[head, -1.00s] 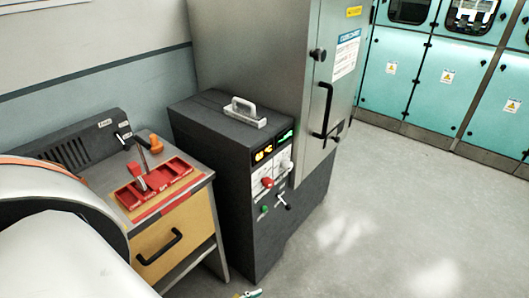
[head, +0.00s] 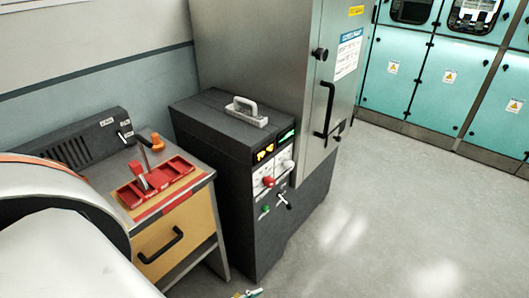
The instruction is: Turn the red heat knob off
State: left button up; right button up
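The red heat knob (head: 268,181) sits on the front panel of a dark grey control box (head: 215,150), below a yellow display (head: 264,152). A white knob (head: 288,165) is to its right, below a green display (head: 286,134). A green button (head: 265,209) and a black-and-silver lever (head: 284,200) are lower on the panel. The knob's exact pointer angle is too small to read. A white and dark rounded part of my own body fills the lower left.
A grey cabinet with a black handle (head: 327,110) stands behind the box. A bench with a red tray (head: 155,181) and a yellow drawer (head: 175,238) is on the left. Open floor (head: 400,220) lies to the right, with teal cabinets (head: 440,80) behind.

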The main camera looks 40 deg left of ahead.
aim_at(269, 181)
jog(key=u, duration=1.4)
